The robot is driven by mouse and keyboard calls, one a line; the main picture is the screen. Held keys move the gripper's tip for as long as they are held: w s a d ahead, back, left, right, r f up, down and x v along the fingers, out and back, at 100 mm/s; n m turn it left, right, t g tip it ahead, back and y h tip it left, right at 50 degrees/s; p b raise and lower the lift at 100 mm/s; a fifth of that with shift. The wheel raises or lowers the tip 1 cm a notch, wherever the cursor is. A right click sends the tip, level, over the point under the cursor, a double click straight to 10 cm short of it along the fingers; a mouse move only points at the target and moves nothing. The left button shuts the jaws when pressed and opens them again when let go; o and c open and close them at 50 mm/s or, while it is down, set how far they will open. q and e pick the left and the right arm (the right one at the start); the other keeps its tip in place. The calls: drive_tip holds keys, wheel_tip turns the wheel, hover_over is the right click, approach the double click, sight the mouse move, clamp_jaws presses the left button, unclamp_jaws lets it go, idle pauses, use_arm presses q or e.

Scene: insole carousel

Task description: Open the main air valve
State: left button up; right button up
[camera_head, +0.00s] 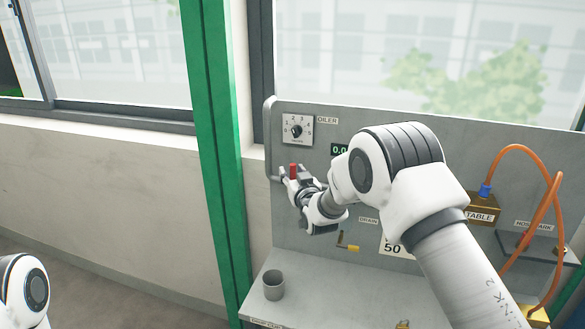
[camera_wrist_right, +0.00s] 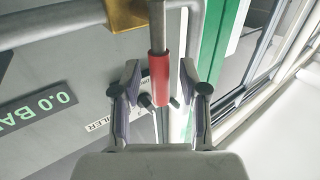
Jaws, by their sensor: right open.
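The main air valve shows in the right wrist view as a brass body (camera_wrist_right: 128,14) on a grey pipe, with a metal lever in a red sleeve (camera_wrist_right: 159,78). In the head view its red handle (camera_head: 293,169) points up at the left side of the grey panel. My right gripper (camera_wrist_right: 160,88) is open, with one finger on each side of the red sleeve and a visible gap to both. It also shows in the head view (camera_head: 294,176) at the handle. The valve body is hidden there behind my gripper. My left gripper is out of view.
The grey panel (camera_head: 300,225) carries an oiler dial (camera_head: 297,130), a pressure display (camera_head: 340,149), and a yellow drain valve (camera_head: 348,247) below my right wrist. A grey cup (camera_head: 273,285) stands on the ledge. An orange hose (camera_head: 508,150) loops at right. A green post (camera_head: 215,150) stands left.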

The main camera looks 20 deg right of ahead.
drive_tip(key=shift+w, duration=0.1)
clamp_jaws()
drive_tip(key=s+d+f+m+t+h+b, duration=0.1)
drive_tip(key=d+f+m+h+b, duration=0.1)
drive_tip(key=m+h+b, duration=0.5)
drive_tip(key=s+d+f+m+t+h+b, duration=0.1)
drive_tip(key=m+h+b, duration=0.6)
drive_tip(key=m+b, duration=1.1)
drive_tip(key=shift+s+d+f+b, duration=0.8)
drive_tip(key=shift+f+b, duration=0.85)
drive_tip(key=shift+b, duration=3.5)
drive_tip(key=shift+w+d, duration=0.15)
